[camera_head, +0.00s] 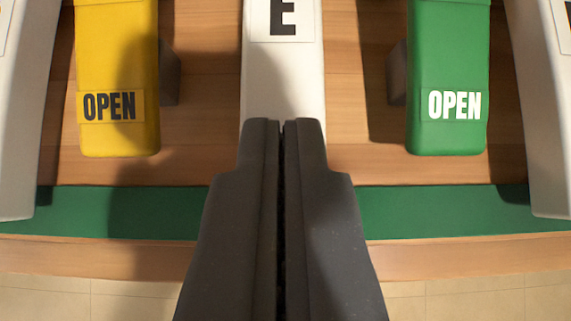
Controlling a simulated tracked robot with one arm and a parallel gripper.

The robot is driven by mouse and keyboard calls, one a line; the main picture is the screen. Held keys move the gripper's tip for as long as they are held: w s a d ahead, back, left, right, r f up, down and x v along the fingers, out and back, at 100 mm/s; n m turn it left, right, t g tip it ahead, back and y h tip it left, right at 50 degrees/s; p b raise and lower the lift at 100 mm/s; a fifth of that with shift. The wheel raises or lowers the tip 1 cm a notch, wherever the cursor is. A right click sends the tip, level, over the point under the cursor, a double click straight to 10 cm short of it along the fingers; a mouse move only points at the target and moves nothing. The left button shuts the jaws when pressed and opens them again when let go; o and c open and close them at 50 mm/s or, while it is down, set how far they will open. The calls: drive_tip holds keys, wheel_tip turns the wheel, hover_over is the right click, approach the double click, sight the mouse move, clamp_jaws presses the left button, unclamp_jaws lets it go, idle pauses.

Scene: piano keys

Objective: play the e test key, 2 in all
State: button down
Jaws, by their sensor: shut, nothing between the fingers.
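The E key (283,75) is a long white bar at the top centre, with a black letter E on a white label. My gripper (282,122) is shut and empty. Its dark fingertips overlap the near part of the E key in the picture and hide its near end. I cannot tell whether the tips touch the key or hover above it.
A yellow key (118,60) marked OPEN is to the left, and a green key (447,60) marked OPEN is to the right. White keys stand at the far left (22,120) and far right (545,120). A green strip (430,212) runs along the wooden front edge.

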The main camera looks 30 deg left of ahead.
wheel_tip(320, 180, up, 4)
drive_tip(key=shift+w+d+f+p, duration=0.1)
drive_tip(key=shift+w+p, duration=0.05)
drive_tip(key=shift+p, duration=0.2)
drive_tip(key=v, duration=1)
idle(2.6)
drive_tip(key=d+r+m+t+h, duration=0.1)
drive_tip(key=d+r, duration=0.2)
drive_tip(key=r, duration=0.4)
drive_tip(key=d+r+m+t, duration=0.1)
drive_tip(key=d+r+t, duration=0.15)
drive_tip(key=r, duration=0.45)
drive_tip(key=s+d+r+m+t+h, duration=0.1)
drive_tip(key=s+d+r, duration=0.2)
drive_tip(key=r, duration=0.7)
drive_tip(key=s+d+r+m+t+h, duration=0.1)
drive_tip(key=s+d+r+m+t, duration=0.1)
drive_tip(key=s+d+r, duration=0.2)
drive_tip(key=s+d+r+m+t+h, duration=0.1)
drive_tip(key=s+r, duration=0.7)
drive_tip(key=r, duration=0.8)
drive_tip(key=d+h, duration=0.1)
drive_tip(key=d, duration=0.1)
drive_tip(key=shift+d+m, duration=0.3)
drive_tip(key=shift+m, duration=0.1)
drive_tip(key=shift+s+t, duration=0.1)
drive_tip(key=shift+t, duration=0.15)
